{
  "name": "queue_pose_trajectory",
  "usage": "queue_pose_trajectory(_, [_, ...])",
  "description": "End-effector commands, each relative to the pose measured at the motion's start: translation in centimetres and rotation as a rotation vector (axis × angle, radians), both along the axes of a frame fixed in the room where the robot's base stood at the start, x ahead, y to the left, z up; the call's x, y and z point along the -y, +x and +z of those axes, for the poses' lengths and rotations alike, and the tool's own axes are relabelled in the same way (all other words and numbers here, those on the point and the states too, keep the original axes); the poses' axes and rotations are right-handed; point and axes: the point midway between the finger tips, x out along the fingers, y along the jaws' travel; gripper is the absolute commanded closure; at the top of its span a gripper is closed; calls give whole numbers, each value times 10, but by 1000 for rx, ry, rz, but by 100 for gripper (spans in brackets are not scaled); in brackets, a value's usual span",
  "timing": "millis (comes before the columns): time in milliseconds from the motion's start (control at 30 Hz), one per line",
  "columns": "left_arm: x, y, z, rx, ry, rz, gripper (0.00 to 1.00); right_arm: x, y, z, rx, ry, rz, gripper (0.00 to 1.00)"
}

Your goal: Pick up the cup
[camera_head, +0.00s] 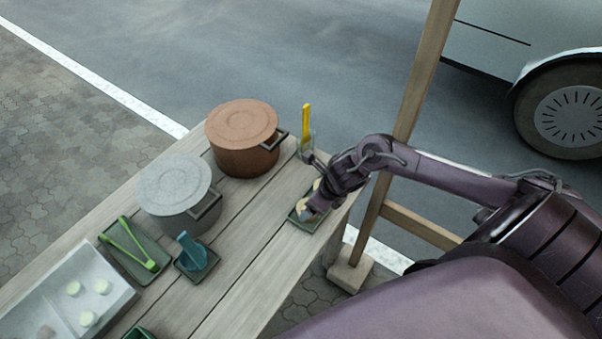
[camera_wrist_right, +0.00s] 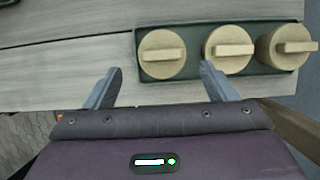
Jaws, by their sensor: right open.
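Three beige, round, cup-like pieces, each with a raised bar across its top, stand in a row on a dark green tray (camera_wrist_right: 194,73) in the right wrist view: left cup (camera_wrist_right: 162,62), middle cup (camera_wrist_right: 229,60) and right cup (camera_wrist_right: 285,47). My right gripper (camera_wrist_right: 160,67) is open and empty. Its fingertips lie to either side of the left cup in the picture; I cannot tell the height gap. In the head view my right gripper (camera_head: 314,203) is over this tray (camera_head: 304,226) at the table's right end and hides most of the cups. My left gripper is not in view.
A copper pot (camera_head: 243,148) and a grey pot (camera_head: 172,196) stand on the wooden table (camera_head: 258,232). A clear holder (camera_head: 306,150) with a yellow-handled tool is behind the gripper. Green tongs (camera_head: 132,246), a teal item (camera_head: 192,254) and a metal tray (camera_head: 108,272) are left. A wooden post (camera_head: 421,75) stands right.

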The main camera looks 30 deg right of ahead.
Motion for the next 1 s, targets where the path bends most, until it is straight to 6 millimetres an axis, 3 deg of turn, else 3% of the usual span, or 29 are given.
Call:
queue_pose_trajectory(300, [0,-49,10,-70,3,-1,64,-6,21,-30,0,6,-5,21])
queue_pose_trajectory(500, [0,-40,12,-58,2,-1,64,-7,26,-46,1,3,-5,21])
queue_pose_trajectory(700, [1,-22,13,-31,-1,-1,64,-7,26,-47,2,1,-4,21])
queue_pose_trajectory(1000, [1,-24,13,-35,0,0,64,-7,26,-47,2,1,-4,59])
